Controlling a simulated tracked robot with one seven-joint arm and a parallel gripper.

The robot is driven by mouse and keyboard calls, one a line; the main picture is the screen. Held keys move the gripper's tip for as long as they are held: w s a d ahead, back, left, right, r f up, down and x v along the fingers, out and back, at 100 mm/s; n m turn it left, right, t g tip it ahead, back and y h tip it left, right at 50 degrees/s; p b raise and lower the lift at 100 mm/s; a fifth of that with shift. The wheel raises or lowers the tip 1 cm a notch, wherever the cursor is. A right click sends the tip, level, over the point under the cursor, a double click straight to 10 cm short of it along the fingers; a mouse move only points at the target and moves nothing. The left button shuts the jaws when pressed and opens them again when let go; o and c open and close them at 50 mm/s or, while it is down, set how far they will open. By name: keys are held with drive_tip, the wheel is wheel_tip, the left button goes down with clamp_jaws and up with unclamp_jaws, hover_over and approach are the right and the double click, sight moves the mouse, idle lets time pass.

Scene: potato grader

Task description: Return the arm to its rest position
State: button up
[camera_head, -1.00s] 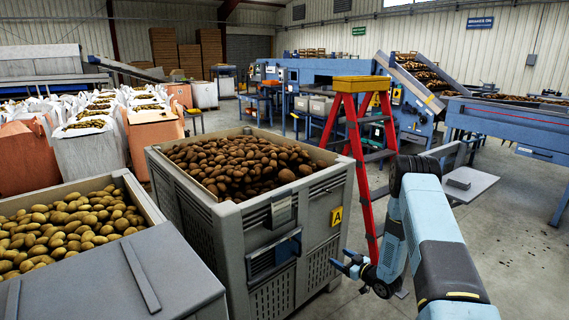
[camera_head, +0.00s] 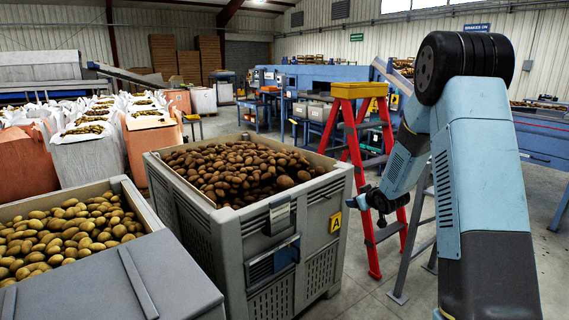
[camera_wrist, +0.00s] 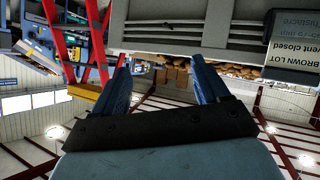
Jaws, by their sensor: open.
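My arm (camera_head: 480,170) stands raised at the right in the head view, its elbow high and its forearm hanging down and to the left. My gripper (camera_head: 354,200) is at the forearm's lower end, in front of the red ladder and close to the right side of the grey crate marked A. In the wrist view my gripper (camera_wrist: 162,75) has two blue fingers spread apart with nothing between them. The wrist picture is upside down, with the ceiling low in it.
The grey crate (camera_head: 222,240) full of potatoes stands left of my gripper. A red stepladder (camera_head: 358,140) stands just behind my gripper. Another potato crate (camera_head: 150,205) is at the lower left. Blue grading machines (camera_head: 330,72) are at the back. Open floor (camera_head: 375,300) lies below my gripper.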

drive_tip(key=s+r+m+g+h, duration=0.2)
drive_tip(key=s+r+m+h, duration=0.2)
drive_tip(key=s+r, duration=1.45)
drive_tip(key=s+a+r+m+g, duration=0.1)
drive_tip(key=s+a+g, duration=0.1)
drive_tip(key=s, duration=1.3)
drive_tip(key=s+a+r+m+g+y, duration=0.1)
drive_tip(key=s+a+r+g, duration=0.1)
drive_tip(key=s, duration=1.3)
drive_tip(key=shift+r, duration=0.3)
